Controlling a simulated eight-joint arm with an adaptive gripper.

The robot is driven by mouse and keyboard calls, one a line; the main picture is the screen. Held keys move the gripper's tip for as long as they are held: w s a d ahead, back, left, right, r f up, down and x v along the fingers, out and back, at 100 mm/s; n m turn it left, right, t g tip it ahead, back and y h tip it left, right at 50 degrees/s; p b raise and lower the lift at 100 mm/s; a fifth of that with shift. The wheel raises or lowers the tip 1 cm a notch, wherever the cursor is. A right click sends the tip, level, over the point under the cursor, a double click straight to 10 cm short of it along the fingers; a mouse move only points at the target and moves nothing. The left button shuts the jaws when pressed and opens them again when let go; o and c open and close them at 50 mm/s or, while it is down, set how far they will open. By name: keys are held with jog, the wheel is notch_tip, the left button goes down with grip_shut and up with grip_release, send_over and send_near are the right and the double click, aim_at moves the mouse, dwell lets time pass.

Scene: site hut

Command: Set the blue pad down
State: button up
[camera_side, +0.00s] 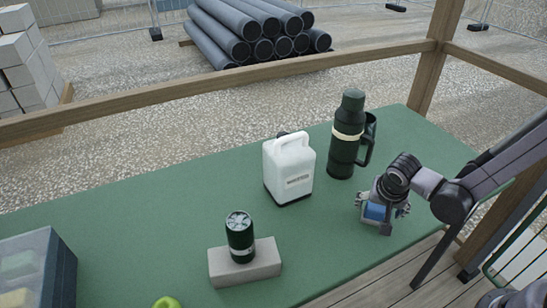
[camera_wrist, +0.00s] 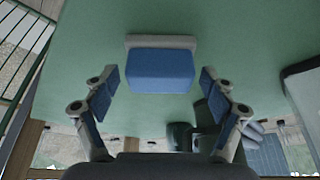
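The blue pad (camera_wrist: 160,70) is a blue block with a pale grey strip along its far edge. It lies low over the green table, between the fingers of my gripper (camera_wrist: 158,80). In the wrist view the two fingers are spread, with a visible gap on each side of the pad. In the side view my gripper (camera_side: 383,205) is low over the right part of the table, with the pad's blue face (camera_side: 375,211) showing under it. Whether the pad's underside touches the table is hidden.
A green flask (camera_side: 347,135) and a white canister (camera_side: 289,168) stand left of my gripper. A dark can (camera_side: 240,237) stands on a grey block (camera_side: 262,264). A clear-sided box (camera_side: 62,270) is at the far left. The table (camera_side: 335,225) is bare between block and gripper.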

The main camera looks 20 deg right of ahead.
jog(key=s+r+n+t+y, duration=0.1)
jog(key=s+r+n+t, duration=0.1)
jog(key=r, duration=0.6)
jog(key=s+r+n+t+y, duration=0.2)
jog(key=s+r+n, duration=0.2)
jog(key=r+n, duration=0.3)
jog(key=shift+s+d+r, duration=0.25)
jog(key=shift+s+r, duration=0.1)
jog(key=shift+r, duration=0.3)
dwell(0.4)
